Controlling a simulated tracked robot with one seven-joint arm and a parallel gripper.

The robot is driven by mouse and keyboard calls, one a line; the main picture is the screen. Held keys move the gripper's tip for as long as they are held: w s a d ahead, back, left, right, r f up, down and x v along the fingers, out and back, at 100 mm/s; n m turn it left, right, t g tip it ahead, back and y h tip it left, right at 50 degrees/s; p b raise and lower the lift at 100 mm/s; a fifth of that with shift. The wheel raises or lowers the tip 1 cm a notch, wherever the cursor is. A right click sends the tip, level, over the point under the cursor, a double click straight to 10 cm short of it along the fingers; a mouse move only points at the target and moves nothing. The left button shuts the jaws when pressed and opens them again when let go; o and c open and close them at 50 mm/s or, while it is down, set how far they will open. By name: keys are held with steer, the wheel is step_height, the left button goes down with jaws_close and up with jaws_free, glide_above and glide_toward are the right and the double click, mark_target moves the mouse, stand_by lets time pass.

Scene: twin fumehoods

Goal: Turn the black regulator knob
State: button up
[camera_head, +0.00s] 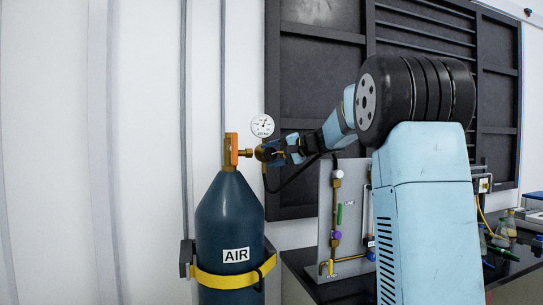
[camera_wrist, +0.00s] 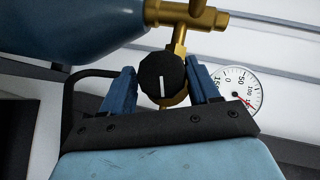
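The black regulator knob (camera_wrist: 161,77) shows in the wrist view as a ribbed dark disc with a white line, on a brass regulator (camera_wrist: 180,46). My gripper (camera_wrist: 159,65) has its two blue fingers on either side of the knob. A gap shows at the left finger; the right finger is very close to the knob, and contact there is unclear. In the head view my gripper (camera_head: 274,152) is at the regulator beside the orange valve (camera_head: 231,149) of the dark blue AIR cylinder (camera_head: 229,215), hiding most of the knob.
A round pressure gauge (camera_head: 262,126) sits above the regulator and beside my right finger in the wrist view (camera_wrist: 240,90). A black hose (camera_head: 290,180) leaves the regulator. A yellow strap (camera_head: 228,280) holds the cylinder. A grey valve panel (camera_head: 345,215) stands to the right.

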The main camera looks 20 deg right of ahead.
steer(key=o, duration=0.3)
steer(key=v, duration=1.3)
steer(key=shift+s+d, duration=0.2)
steer(key=shift+d, duration=0.1)
